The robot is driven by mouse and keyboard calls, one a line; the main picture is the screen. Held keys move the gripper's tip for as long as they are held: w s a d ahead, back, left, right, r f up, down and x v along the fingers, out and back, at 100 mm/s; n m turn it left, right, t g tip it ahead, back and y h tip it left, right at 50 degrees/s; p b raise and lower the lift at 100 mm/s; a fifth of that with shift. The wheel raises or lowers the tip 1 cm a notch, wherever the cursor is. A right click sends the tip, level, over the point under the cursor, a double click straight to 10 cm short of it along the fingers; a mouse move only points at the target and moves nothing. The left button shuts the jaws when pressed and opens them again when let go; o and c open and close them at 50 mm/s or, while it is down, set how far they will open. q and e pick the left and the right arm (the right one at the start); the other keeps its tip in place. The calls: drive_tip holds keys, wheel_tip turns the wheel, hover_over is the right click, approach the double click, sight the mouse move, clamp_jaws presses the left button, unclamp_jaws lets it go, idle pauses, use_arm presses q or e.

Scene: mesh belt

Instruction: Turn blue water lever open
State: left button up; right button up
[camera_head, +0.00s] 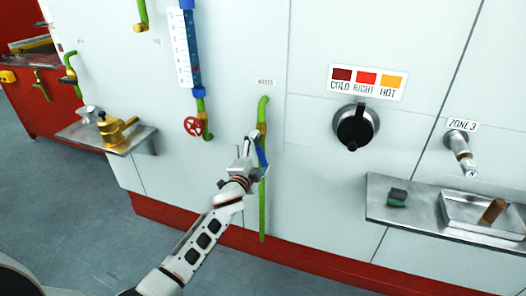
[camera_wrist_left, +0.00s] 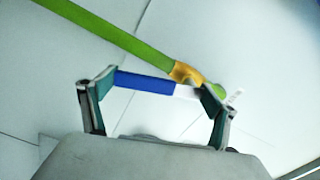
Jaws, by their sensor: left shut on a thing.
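The blue water lever (camera_head: 262,157) is on a green pipe (camera_head: 263,205) on the white wall panel, under a small label. In the head view it points down, close beside the pipe. My left gripper (camera_head: 251,152) is at the lever, partly covering it. In the left wrist view the blue lever (camera_wrist_left: 145,82) lies across between the two fingers of my left gripper (camera_wrist_left: 152,88), which is shut on it. The lever's pale end joins a brass valve body (camera_wrist_left: 186,73) on the green pipe (camera_wrist_left: 105,37), at an angle to that pipe. My right gripper is not in view.
A red handwheel (camera_head: 194,126) and a blue gauge tube (camera_head: 192,50) are left of the lever. A black knob (camera_head: 355,128) is to the right. A left shelf (camera_head: 140,138) holds brass parts; a steel shelf (camera_head: 420,220) juts out at right.

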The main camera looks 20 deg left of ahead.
use_arm(q)
drive_tip(key=shift+a+f+m, duration=0.1)
drive_tip(key=shift+a+m, duration=0.25)
drive_tip(key=shift+m, duration=0.45)
drive_tip(key=shift+a+f+m, duration=0.1)
drive_tip(key=shift+a+m, duration=0.25)
drive_tip(key=shift+m, duration=0.45)
drive_tip(key=shift+r, duration=0.1)
drive_tip(key=o, duration=1.5)
drive_tip(key=shift+c, duration=0.2)
drive_tip(key=s, duration=1.2)
drive_tip(key=shift+a, duration=0.3)
drive_tip(key=s+d+f+n+g, duration=0.2)
drive_tip(key=s+f+n, duration=0.2)
drive_tip(key=s+f, duration=0.4)
drive_tip(key=s+d+f+n+g+h, duration=0.1)
drive_tip(key=s+d+f+n+g, duration=0.1)
drive_tip(key=s+f+n, duration=0.3)
drive_tip(key=s+d+f+n+g+h, duration=0.1)
drive_tip(key=s+d+f+n+g, duration=0.1)
drive_tip(key=s+f, duration=0.9)
drive_tip(key=s+n+g, duration=0.1)
drive_tip(key=s+n, duration=0.1)
drive_tip(key=s, duration=0.4)
drive_tip(key=shift+s+d+f+n, duration=0.25)
drive_tip(key=shift+s+d+n, duration=0.1)
drive_tip(key=shift+n, duration=0.05)
